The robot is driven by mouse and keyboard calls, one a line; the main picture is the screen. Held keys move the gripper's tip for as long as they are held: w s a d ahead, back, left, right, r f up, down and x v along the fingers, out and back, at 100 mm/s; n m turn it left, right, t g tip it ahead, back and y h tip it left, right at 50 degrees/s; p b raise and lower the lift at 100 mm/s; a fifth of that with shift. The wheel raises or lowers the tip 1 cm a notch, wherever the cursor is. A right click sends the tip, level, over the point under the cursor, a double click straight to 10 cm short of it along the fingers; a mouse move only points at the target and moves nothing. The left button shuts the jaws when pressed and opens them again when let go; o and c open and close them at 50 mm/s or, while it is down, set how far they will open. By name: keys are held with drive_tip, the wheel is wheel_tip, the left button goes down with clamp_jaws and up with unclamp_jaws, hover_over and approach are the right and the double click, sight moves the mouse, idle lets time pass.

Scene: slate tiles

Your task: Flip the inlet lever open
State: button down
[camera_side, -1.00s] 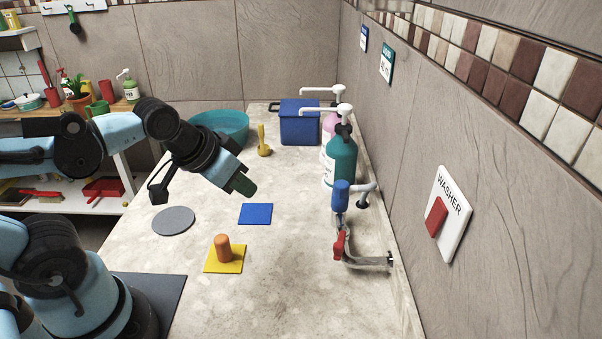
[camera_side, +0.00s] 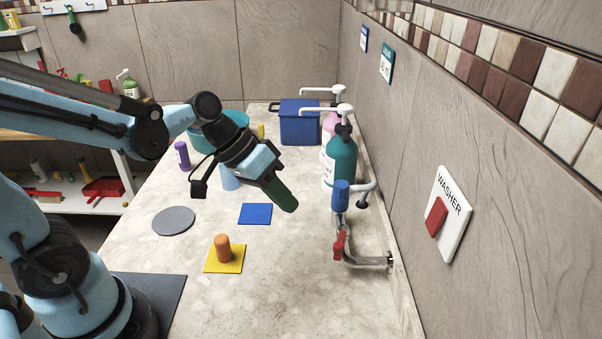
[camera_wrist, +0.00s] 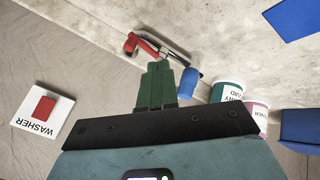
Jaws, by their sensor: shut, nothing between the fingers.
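A red lever (camera_side: 340,244) sits on a metal pipe (camera_side: 368,262) that runs out from the wall at the right of the counter. In the wrist view the red lever (camera_wrist: 131,43) shows just beyond and left of my fingertips. No label shows which part is the inlet lever. My gripper (camera_side: 289,203) has green fingers, shut and empty, above the counter, left of the tap and apart from it.
A WASHER plate (camera_side: 448,212) with a red switch is on the right wall. A teal bottle (camera_side: 343,158) stands behind the tap. An orange peg (camera_side: 223,248) stands on a yellow square (camera_side: 236,264). A blue square (camera_side: 255,214) lies on the counter. The front counter is clear.

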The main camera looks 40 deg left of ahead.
sight(336, 243)
drive_tip(key=w+d+f, duration=0.2)
drive_tip(key=d+f, duration=0.3)
drive_tip(key=d, duration=0.1)
drive_tip(key=shift+w+d, duration=0.3)
drive_tip(key=shift+d, duration=0.05)
idle(0.4)
drive_tip(key=shift+w+d, duration=0.1)
drive_tip(key=shift+d, duration=0.9)
drive_tip(key=shift+a, duration=0.1)
